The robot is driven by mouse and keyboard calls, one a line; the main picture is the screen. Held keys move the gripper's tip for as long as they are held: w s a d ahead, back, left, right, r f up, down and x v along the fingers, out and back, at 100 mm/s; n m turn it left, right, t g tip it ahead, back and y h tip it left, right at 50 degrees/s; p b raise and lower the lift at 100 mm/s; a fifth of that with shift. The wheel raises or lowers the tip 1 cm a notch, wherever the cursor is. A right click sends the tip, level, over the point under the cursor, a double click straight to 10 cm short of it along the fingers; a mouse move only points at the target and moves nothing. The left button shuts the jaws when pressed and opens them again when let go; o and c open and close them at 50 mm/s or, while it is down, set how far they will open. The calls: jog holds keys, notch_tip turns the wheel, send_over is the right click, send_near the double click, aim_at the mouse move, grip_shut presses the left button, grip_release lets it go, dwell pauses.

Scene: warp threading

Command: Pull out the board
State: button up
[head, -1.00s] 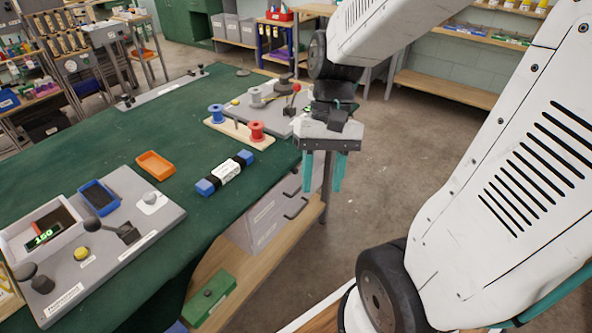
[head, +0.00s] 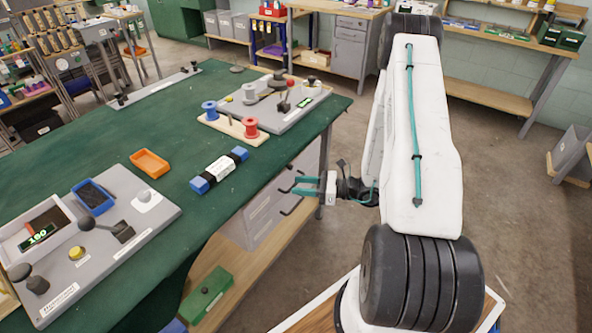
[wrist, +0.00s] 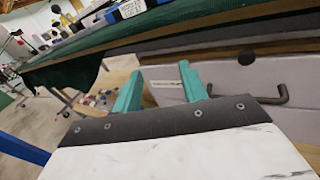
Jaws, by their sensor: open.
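A thin wooden-edged board (wrist: 215,57) with a round black knob (wrist: 247,57) sits under the green tabletop, above the grey drawer front, in the wrist view. I take it to be the board; it looks pushed in. In the head view my gripper (head: 294,185) is beside the table's right side, pointing left at the drawers. Its teal fingers are apart and nothing is between them. In the wrist view my gripper (wrist: 158,78) is in front of the drawer front, left of and below the knob. I cannot tell the exact gap.
The grey drawer unit (head: 262,212) has dark hooked handles; one (wrist: 281,96) shows close to the right finger. A wooden lower shelf (head: 235,262) carries a green box (head: 207,294). Spools and a blue-banded bundle (head: 219,169) lie on the tabletop.

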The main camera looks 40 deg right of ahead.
jog(key=w+d+f+m+t+h, duration=0.1)
jog(key=d+f+m+t+h, duration=0.2)
jog(key=m+t+h, duration=0.2)
jog(key=m+h, duration=0.1)
send_near(292, 167)
jog(key=w, duration=0.1)
jog(key=x, duration=0.7)
jog(key=shift+w+a, duration=0.1)
jog(key=shift+a, duration=0.15)
grip_shut()
